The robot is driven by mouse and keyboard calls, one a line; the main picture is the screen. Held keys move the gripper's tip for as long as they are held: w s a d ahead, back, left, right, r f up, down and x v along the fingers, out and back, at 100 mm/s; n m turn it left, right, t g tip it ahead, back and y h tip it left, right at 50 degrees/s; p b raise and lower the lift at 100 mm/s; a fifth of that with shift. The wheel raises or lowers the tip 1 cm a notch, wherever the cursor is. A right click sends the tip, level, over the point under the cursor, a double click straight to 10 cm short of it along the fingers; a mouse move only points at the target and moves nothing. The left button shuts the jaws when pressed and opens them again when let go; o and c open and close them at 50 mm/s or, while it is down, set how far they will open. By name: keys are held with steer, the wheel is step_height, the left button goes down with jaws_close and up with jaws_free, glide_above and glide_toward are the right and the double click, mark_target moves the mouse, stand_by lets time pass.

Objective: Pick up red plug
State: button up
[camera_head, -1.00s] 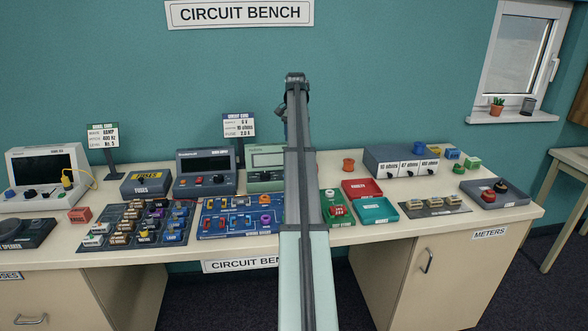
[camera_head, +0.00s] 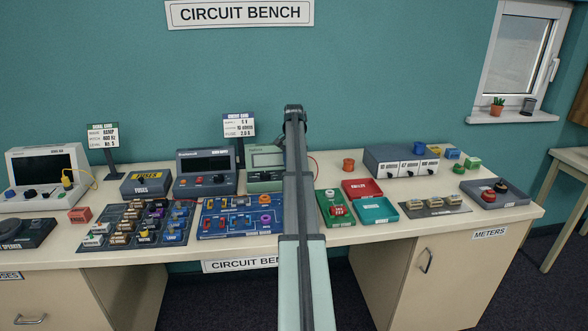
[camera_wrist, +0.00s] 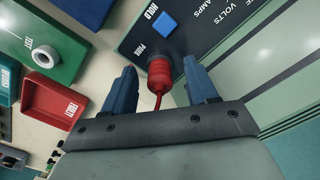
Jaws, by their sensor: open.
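The red plug (camera_wrist: 160,73) shows in the wrist view, seated at the edge of a dark panel marked "PARK", with a red lead running from it toward my gripper. My gripper (camera_wrist: 164,82) is open, with one blue finger on each side of the plug and visible gaps between. In the head view my arm hides the plug and most of the gripper.
The dark panel (camera_wrist: 198,22) carries a blue "HOLD" button (camera_wrist: 164,24). The red fault tray (camera_wrist: 52,103) and a green box (camera_wrist: 45,45) lie to the left in the wrist view. Fuses, a circuit board and meters crowd the bench (camera_head: 480,229).

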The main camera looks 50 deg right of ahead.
steer(key=shift+c, duration=0.3)
jaws_close()
stand_by(0.3)
